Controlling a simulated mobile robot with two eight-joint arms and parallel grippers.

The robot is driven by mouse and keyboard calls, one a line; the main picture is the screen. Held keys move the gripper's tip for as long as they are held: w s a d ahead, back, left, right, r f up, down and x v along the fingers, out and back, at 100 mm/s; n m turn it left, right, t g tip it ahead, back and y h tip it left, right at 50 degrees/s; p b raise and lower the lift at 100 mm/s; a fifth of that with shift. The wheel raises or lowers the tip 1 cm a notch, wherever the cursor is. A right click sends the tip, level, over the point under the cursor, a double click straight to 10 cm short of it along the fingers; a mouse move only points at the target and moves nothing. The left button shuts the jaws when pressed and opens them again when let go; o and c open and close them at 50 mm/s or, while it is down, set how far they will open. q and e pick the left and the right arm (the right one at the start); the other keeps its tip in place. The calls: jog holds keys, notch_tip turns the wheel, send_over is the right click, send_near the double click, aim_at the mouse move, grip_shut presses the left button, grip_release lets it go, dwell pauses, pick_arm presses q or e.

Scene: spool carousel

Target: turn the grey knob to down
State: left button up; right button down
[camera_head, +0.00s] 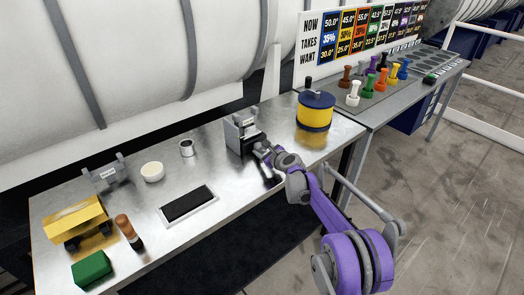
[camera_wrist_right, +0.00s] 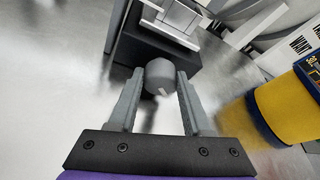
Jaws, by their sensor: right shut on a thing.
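The grey knob (camera_wrist_right: 160,75) is a short round cylinder with a pale mark on its face, on the front of a dark block. In the right wrist view the mark points toward the bottom of the picture, slightly right. My right gripper (camera_wrist_right: 160,84) has a finger on each side of the knob and is shut on it. In the head view the right gripper (camera_head: 262,150) reaches the front of the small grey device (camera_head: 240,130) and hides the knob there. My left gripper is not in view.
A yellow spool (camera_head: 314,113) with a dark blue top stands right of the device. A metal cup (camera_head: 187,148), a white bowl (camera_head: 152,172) and a black pad (camera_head: 188,204) lie to the left. Colored pegs stand on a grey board (camera_head: 375,103) further right.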

dwell(0.3)
jog(key=shift+c, duration=1.7)
grip_release()
jog(key=b+v, duration=0.1)
jog(key=v, duration=1)
jog(key=shift+a, duration=0.15)
